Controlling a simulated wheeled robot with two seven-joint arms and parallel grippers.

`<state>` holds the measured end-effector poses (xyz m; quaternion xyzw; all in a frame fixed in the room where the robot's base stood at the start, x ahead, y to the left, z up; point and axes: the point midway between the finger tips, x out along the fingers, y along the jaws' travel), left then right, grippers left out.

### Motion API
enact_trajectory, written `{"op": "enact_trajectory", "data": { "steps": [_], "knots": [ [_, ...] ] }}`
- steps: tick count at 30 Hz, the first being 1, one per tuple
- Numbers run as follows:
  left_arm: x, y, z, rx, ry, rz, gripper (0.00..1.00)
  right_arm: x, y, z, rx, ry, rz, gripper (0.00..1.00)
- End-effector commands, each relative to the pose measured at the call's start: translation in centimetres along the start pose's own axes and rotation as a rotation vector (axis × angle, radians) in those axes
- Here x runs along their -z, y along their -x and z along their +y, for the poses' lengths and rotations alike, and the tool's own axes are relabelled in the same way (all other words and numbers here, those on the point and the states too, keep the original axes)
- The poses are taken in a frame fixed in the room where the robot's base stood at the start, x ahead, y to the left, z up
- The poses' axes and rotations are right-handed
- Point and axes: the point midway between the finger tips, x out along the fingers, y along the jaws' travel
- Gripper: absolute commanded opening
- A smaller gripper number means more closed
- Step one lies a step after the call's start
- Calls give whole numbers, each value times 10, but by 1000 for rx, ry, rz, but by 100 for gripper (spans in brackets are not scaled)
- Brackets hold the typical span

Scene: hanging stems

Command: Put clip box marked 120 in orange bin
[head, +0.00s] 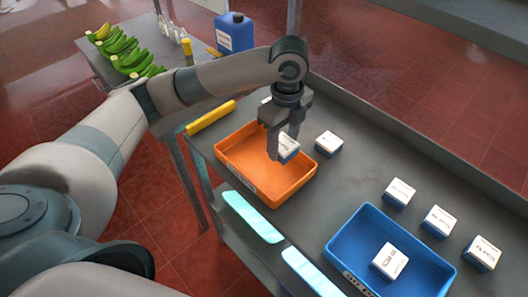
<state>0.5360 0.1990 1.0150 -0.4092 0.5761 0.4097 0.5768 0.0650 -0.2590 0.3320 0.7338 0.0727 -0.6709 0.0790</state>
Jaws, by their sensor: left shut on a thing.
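My left gripper (281,143) points down over the orange bin (235,150) and is shut on a white and blue clip box (288,148). The held box is at the right part of the bin, and the fingers hide part of it. I cannot read its mark, and I cannot tell whether it touches the bin floor. The orange bin has a label on its front wall and shows no other box inside. My right gripper is not in view.
Clip boxes stand right of the orange bin (329,143) and near the blue bin (399,193). One box (389,261) lies in the blue bin (345,243). A yellow object (210,117) lies behind the orange bin. Bananas (124,52) and a blue jug (235,34) are on the far table.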

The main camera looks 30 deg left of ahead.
Motion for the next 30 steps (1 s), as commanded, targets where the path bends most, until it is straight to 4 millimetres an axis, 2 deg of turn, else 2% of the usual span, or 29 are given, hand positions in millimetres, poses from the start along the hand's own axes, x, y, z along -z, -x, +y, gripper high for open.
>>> {"op": "enact_trajectory", "data": {
  "steps": [3, 9, 23, 30],
  "knots": [
    [-21, -12, 10, -4, 5, 0, 22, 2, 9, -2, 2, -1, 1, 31],
    [-42, -27, 20, -1, 2, 0, 22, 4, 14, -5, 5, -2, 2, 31],
    [-46, -32, 21, 0, 0, 0, 22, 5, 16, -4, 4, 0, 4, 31],
    [-46, -56, 22, -4, 0, 1, 22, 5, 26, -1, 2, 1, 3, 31]
  ]
}}
